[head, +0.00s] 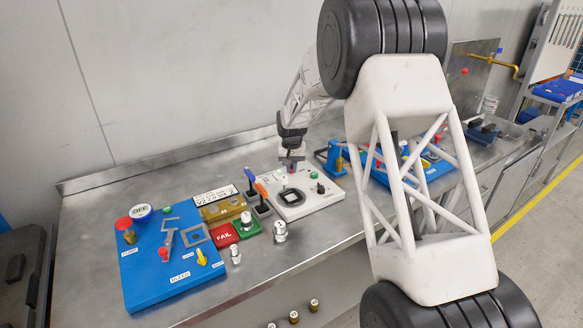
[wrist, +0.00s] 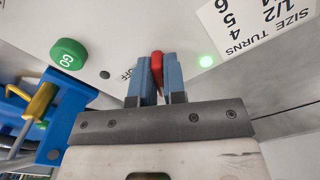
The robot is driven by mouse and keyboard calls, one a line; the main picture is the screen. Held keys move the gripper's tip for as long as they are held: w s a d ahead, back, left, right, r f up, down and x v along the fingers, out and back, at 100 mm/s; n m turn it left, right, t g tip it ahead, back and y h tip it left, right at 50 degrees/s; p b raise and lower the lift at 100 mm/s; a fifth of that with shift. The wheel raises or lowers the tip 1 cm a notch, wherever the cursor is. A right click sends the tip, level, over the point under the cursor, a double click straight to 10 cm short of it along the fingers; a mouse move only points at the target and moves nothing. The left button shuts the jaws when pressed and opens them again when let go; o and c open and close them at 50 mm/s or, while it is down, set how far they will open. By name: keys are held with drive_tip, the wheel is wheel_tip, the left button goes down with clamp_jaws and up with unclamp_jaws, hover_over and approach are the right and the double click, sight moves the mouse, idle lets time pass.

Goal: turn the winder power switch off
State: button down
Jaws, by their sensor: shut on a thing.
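The winder power switch shows in the wrist view as a red lever (wrist: 157,64) between my blue finger pads. My gripper (wrist: 156,58) is shut on it, one finger on each side. Part of an "OFF" label (wrist: 127,75) shows to the left of the fingers; the rest of the switch's markings are hidden. A green light (wrist: 207,61) is lit to the right. In the head view my gripper (head: 291,158) is down at the back of the white winder panel (head: 318,206), and the switch is too small there to tell its position.
A green GO button (wrist: 68,53) sits left of the fingers, with a blue fixture and yellow handle (wrist: 40,101) beyond it. A size and turns label (wrist: 265,25) is at upper right. In the head view a blue board (head: 145,288) and red FAIL tray (head: 222,240) stand left.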

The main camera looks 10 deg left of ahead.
drive_tip(key=shift+m, duration=0.3)
drive_tip(key=m, duration=0.6)
drive_tip(key=shift+a, duration=0.15)
drive_tip(key=m, duration=0.5)
drive_tip(key=shift+a, duration=0.1)
drive_tip(key=shift+m, duration=0.3)
drive_tip(key=c, duration=1.2)
unclamp_jaws()
drive_tip(key=shift+r, duration=3.9)
